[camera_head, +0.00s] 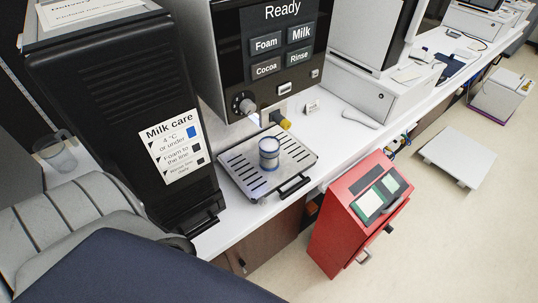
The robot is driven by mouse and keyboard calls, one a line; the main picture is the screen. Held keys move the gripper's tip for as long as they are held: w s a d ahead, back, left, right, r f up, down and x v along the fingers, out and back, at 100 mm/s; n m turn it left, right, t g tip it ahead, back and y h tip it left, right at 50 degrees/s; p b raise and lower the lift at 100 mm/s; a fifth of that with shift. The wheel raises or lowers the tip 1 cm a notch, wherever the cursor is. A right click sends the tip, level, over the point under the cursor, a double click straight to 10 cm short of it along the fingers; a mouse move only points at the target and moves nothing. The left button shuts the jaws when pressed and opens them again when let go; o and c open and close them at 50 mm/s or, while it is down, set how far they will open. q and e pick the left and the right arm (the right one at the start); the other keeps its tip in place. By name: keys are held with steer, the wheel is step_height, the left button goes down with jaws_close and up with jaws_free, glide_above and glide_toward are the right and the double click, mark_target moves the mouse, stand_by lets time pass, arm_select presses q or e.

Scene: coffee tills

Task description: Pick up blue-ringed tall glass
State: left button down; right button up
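A small clear or greyish glass (269,154) with blue bands near its top and bottom stands upright on the slotted drip tray (235,163) under the drinks machine. It is the only blue-ringed glass I can make out. Neither of my grippers can be made out in the head view, and nothing is seen touching the glass.
The drinks machine (285,62) with its yellow-tipped spout (285,124) stands just behind the glass. A tall black "Milk care" unit (100,100) stands to the left, with a clear jug (58,156) beyond it. A red terminal (352,225) stands right of the tray.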

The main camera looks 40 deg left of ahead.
steer(key=o, duration=0.7)
steer(key=shift+a, duration=0.15)
steer(key=shift+o, duration=0.2)
steer(key=shift+w, duration=0.2)
